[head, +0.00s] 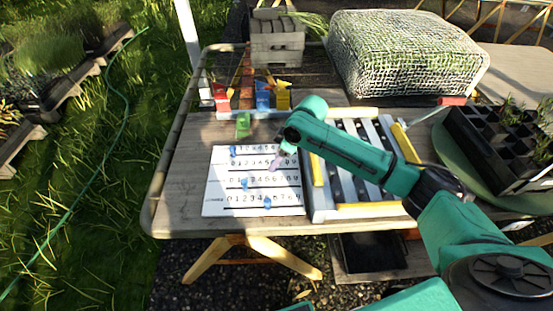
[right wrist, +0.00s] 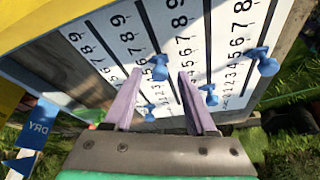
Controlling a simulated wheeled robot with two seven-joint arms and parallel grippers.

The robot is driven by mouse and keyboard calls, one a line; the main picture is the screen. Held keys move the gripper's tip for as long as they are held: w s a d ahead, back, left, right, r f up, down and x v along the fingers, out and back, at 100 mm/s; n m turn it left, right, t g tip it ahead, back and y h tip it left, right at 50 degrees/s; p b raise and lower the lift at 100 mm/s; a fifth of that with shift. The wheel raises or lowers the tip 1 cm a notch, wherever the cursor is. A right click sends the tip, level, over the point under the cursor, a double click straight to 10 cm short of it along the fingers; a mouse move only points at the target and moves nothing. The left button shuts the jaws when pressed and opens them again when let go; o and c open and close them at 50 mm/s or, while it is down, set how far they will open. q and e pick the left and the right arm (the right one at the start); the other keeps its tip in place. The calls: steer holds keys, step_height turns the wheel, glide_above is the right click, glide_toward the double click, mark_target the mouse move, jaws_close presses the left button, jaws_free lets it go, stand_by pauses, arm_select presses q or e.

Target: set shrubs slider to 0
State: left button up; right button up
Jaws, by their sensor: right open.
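A white board (head: 214,185) with several rows of printed numbers and blue slider knobs lies on the table. The row names are too small to read, so I cannot tell which is shrubs. In the head view, the top-row knob (head: 233,150) is near the low end; others sit on the third row (head: 244,184) and bottom row (head: 267,201). My right gripper (head: 281,158) is open over the board's upper right. In the right wrist view, a second-row knob (right wrist: 160,67) shows between its lilac fingertips (right wrist: 160,72); contact is unclear. My left gripper is out of view.
A frame of pale slats (head: 317,170) adjoins the board on the right. A net-covered bale (head: 405,55) and black seedling tray (head: 485,145) are farther right.

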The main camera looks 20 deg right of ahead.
steer(key=shift+f, duration=0.15)
jaws_close()
steer(key=shift+w, duration=0.1)
stand_by(1.3)
